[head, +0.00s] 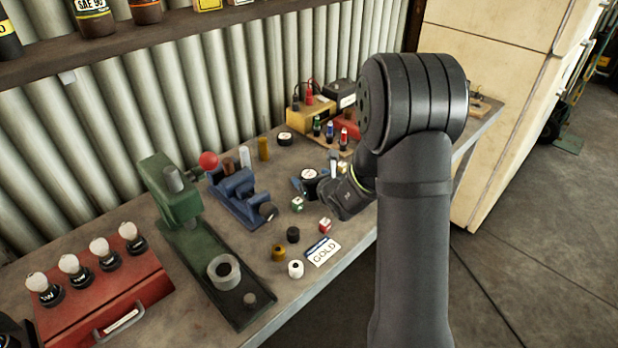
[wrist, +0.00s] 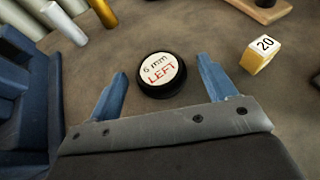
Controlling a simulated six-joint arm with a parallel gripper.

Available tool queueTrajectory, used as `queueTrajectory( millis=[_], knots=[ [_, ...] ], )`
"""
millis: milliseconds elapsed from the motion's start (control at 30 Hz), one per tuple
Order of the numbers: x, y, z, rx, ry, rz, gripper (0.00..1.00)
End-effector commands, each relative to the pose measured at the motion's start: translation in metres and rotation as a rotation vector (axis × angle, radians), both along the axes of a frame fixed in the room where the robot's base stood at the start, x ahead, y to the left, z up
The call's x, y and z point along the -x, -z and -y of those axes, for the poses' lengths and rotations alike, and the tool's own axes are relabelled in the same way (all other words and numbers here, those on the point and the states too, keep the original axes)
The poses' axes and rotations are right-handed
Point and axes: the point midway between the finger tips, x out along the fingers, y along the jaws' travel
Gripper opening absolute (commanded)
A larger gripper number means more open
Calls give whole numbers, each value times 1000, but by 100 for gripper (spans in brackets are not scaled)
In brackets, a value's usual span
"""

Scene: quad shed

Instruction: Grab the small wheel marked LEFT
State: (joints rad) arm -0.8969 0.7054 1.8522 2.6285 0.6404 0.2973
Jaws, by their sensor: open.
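The small wheel marked "6 mm LEFT" (wrist: 161,73) lies flat on the bench in the wrist view. It has a black rim and a white top with red LEFT lettering. My gripper (wrist: 162,72) is open, with its two blue fingers on either side of the wheel and a visible gap at each side. The wheel sits between and slightly beyond the fingertips. In the head view a black wheel with a white top (head: 310,174) shows beside my gripper; its lettering is too small to read there.
A yellow block marked 20 (wrist: 260,54) lies right of the wheel. A blue vise (head: 238,196) stands to the left. Another black wheel (head: 286,138) lies farther back.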

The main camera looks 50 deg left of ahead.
Motion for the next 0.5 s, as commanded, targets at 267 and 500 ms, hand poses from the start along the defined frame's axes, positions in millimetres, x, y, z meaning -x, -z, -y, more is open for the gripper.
queueTrajectory(
  millis=[267,500],
  knots=[
    [-1,2,-4,1,0,0,77],
    [-1,2,-4,1,0,0,36]
  ],
)
